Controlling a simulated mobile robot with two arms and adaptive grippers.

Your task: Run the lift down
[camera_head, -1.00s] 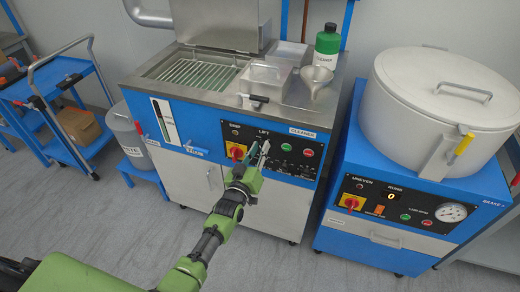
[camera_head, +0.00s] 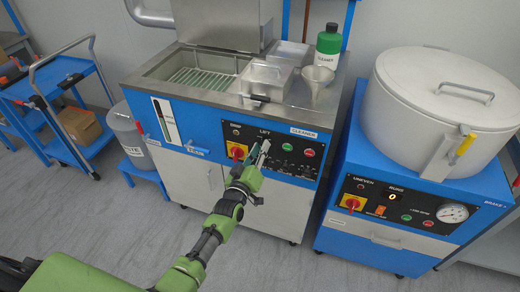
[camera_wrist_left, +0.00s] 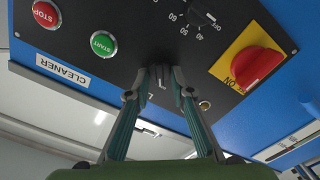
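The cleaner (camera_head: 225,111) is a blue and white cabinet with a steel top and a black control panel (camera_head: 235,131) marked LIFT. In its open tank a green rack (camera_head: 203,78) sits low. My left gripper (camera_head: 262,147) is at the panel below the LIFT label. My right gripper is not in view.
The panel also has a red and yellow rotary switch (camera_wrist_left: 252,66), a green start button (camera_wrist_left: 103,43) and a red stop button (camera_wrist_left: 46,14). A funnel (camera_head: 317,80) and a cleaner bottle (camera_head: 328,45) stand on top. A white-drum machine (camera_head: 425,124) is at right.

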